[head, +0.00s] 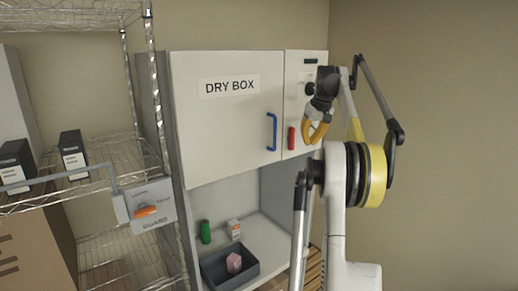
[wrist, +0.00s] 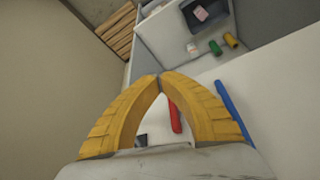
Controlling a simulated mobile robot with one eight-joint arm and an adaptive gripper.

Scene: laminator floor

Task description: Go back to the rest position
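My gripper (head: 318,131) has yellow fingers and hangs in front of the right part of the dry box (head: 228,110), near the red handle. In the wrist view the fingertips of my gripper (wrist: 160,77) meet, with nothing seen between them. The red handle (head: 291,138) and the blue handle (head: 272,132) sit on the closed white doors. In the wrist view the red handle (wrist: 174,115) shows behind the fingers and the blue handle (wrist: 234,112) to their right. I cannot tell how far the gripper is from the door.
A wire rack (head: 110,160) with dark boxes stands left. Bare wall lies right.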

